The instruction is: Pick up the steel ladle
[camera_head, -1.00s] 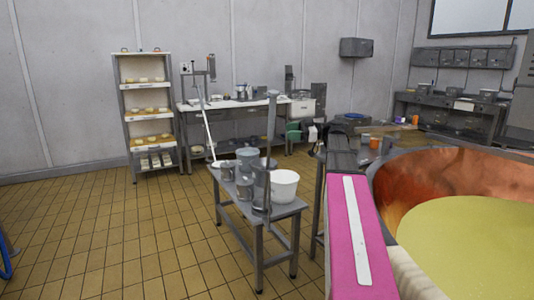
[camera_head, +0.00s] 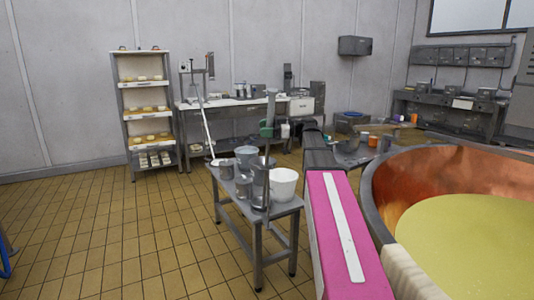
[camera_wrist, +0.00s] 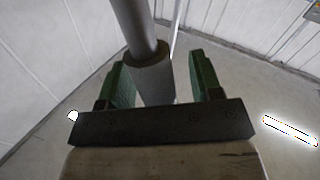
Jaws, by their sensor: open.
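A tall, narrow steel piece (camera_head: 260,188) stands among the vessels on the small grey table in the head view. It may be the steel ladle, but it is too small to be sure. My gripper (camera_wrist: 155,64) shows in the wrist view with its two green fingers apart. A thick grey shaft (camera_wrist: 136,30) with a wider sleeve at its lower end shows between the fingers. I cannot tell whether it is the ladle or how near it is. The fingers do not grip it.
A white bucket (camera_head: 284,184) and grey pots (camera_head: 243,186) crowd the small table (camera_head: 277,217). A large copper vat (camera_head: 410,172) of yellowish liquid stands at the right. A shelf rack (camera_head: 149,110) and workbench (camera_head: 225,102) line the back wall.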

